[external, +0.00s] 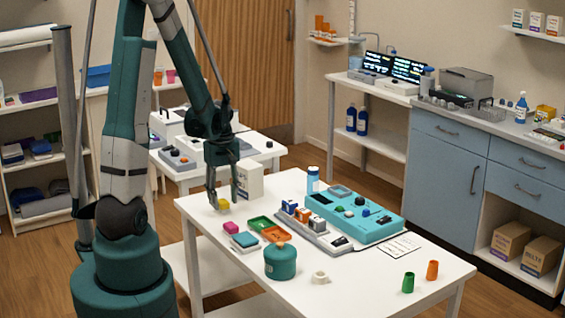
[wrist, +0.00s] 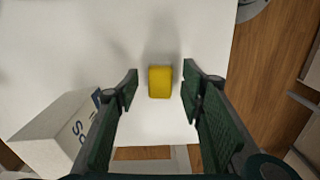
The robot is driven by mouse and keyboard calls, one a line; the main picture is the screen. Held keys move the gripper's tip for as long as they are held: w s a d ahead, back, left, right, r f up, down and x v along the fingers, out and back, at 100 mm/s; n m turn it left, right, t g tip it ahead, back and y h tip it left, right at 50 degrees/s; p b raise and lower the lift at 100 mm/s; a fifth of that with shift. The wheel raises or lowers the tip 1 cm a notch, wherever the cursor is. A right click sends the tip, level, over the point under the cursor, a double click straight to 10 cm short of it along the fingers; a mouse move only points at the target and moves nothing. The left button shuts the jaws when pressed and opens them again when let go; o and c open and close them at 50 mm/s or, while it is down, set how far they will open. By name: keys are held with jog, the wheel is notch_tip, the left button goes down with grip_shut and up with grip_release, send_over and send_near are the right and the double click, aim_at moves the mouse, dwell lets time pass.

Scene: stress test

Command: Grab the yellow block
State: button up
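The yellow block (wrist: 160,82) lies on the white table between the two fingers of my gripper (wrist: 159,86) in the wrist view. A gap shows on each side of it, so the fingers are open and not touching it. In the external view my gripper (external: 222,197) points down over the table's left far corner. The yellow block (external: 223,204) shows there between the fingertips, partly hidden by them. I cannot tell the exact height of the fingertips over the table.
A white box (external: 249,180) stands right beside my gripper; it also shows in the wrist view (wrist: 48,135). The table edge is close to the block.

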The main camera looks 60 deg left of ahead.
jog(key=shift+f, duration=1.1)
jog(key=c, duration=0.9)
